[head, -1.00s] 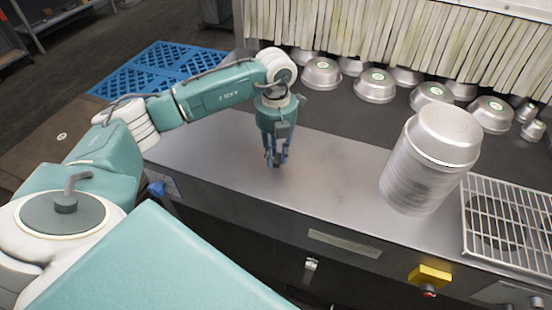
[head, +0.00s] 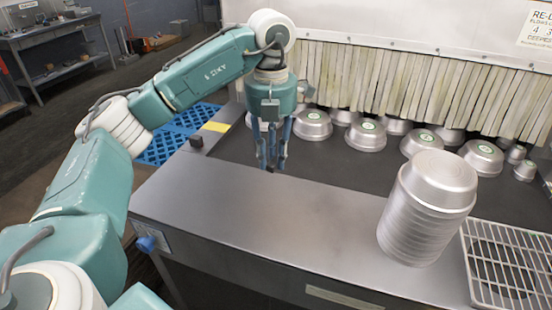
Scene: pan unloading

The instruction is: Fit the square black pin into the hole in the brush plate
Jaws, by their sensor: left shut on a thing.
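My left gripper (head: 271,163) points down over the near edge of the dark conveyor belt, by the steel counter. Its fingers are close together around a small dark piece at their tips, which looks like the square black pin; the fingers mostly hide it. A small black block (head: 196,140) stands on the rail at the left side of the belt. Beside it is a flat yellow piece (head: 215,126). I cannot tell for sure which part is the brush plate, and no hole is discernible. My right gripper is out of view.
A tall stack of metal pans (head: 428,205) stands on the steel counter (head: 270,222) at right, beside a wire grate (head: 510,262). Several upturned pans (head: 366,134) sit on the belt before a strip curtain (head: 400,85). The counter's left and middle are clear.

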